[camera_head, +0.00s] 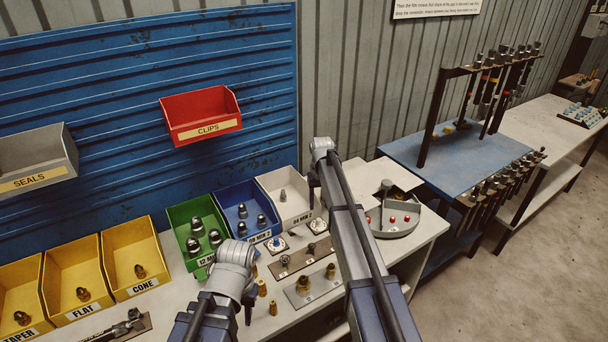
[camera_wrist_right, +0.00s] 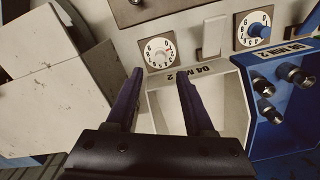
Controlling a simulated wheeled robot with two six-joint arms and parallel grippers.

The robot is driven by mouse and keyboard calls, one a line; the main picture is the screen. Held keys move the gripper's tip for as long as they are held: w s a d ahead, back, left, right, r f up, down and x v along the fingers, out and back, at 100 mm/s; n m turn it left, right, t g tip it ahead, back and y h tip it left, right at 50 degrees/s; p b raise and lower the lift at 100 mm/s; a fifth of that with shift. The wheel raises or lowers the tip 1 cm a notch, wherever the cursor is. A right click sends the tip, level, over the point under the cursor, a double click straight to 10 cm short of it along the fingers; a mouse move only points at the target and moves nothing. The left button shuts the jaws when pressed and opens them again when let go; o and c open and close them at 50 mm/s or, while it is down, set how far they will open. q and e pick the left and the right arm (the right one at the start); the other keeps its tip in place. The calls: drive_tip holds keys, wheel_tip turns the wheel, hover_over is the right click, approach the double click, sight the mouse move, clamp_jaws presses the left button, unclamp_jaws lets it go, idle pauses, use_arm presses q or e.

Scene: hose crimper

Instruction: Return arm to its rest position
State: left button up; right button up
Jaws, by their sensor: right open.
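My right arm (camera_head: 350,235) reaches forward over the bench in the head view. My right gripper (camera_wrist_right: 160,78) shows in the right wrist view, with its two dark fingers apart and nothing between them. It is over the white bin (camera_wrist_right: 235,100), which also shows in the head view (camera_head: 270,183). My left gripper (camera_head: 248,312) is low over the bench in front of the green bin (camera_head: 182,213); its fingers are too small and turned away to tell open from shut.
The blue bin (camera_head: 228,198) holds several fittings. Yellow bins (camera_head: 148,235) stand at left. A red CLIPS bin (camera_head: 205,118) hangs on the blue wall panel. A round grey tray (camera_head: 400,228) and a blue rack table (camera_head: 445,165) are right of my right arm. Floor at right is clear.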

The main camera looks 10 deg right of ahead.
drive_tip(key=s+a+n, duration=0.1)
drive_tip(key=s+a, duration=0.4)
drive_tip(key=s, duration=0.7)
drive_tip(key=s+a+n, duration=0.1)
drive_tip(key=s+a, duration=0.5)
drive_tip(key=s, duration=0.6)
drive_tip(key=s+a+n+h, duration=0.1)
drive_tip(key=s+a, duration=0.5)
drive_tip(key=s, duration=0.6)
drive_tip(key=shift+s+f+n+b, duration=0.25)
drive_tip(key=shift+n+b, duration=0.05)
drive_tip(key=shift+n, duration=0.2)
drive_tip(key=shift+c, duration=0.3)
